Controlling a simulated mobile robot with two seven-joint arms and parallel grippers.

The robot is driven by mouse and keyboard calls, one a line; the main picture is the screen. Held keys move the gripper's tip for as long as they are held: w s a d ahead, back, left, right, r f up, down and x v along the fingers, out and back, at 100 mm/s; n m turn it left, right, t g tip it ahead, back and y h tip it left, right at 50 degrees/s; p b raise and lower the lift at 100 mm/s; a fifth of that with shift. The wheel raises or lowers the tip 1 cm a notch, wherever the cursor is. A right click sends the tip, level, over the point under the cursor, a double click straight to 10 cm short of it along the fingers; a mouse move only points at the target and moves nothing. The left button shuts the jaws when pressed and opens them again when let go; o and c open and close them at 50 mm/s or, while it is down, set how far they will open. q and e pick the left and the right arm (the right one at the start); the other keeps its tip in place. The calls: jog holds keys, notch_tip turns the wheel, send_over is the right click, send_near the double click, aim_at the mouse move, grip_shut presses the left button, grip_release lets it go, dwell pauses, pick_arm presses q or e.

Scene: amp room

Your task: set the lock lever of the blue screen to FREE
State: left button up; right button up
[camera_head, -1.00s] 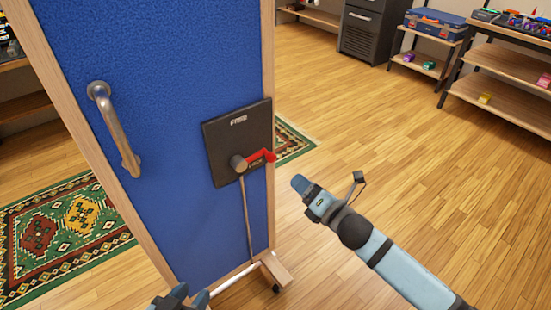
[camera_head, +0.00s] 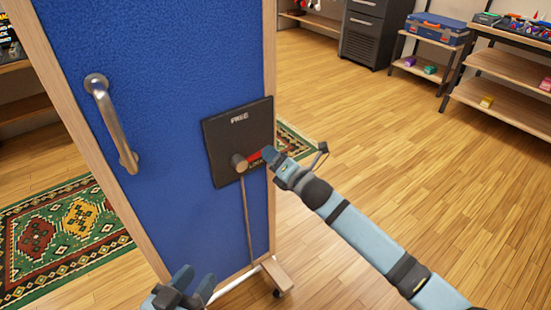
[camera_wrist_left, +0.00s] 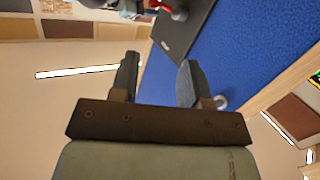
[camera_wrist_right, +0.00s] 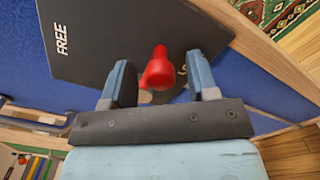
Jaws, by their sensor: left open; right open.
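The blue screen (camera_head: 190,60) stands upright in a wooden frame. A black plate (camera_head: 222,130) marked FREE near its top is fixed on it, with a round pivot knob and a red lever (camera_head: 253,156). The lever points right and slightly up from the pivot, away from the FREE mark. My right gripper (camera_head: 270,154) is at the lever's outer end. In the right wrist view the red lever tip (camera_wrist_right: 158,68) sits between the open fingers (camera_wrist_right: 160,85); contact cannot be told. My left gripper (camera_head: 187,283) is open and empty, low in front of the screen.
A metal handle (camera_head: 112,122) sticks out from the screen's left part. A rod hangs below the pivot to the wheeled foot (camera_head: 276,275). A patterned rug (camera_head: 62,235) lies behind. Shelves (camera_head: 500,98) stand far right; the floor between is clear.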

grip_shut()
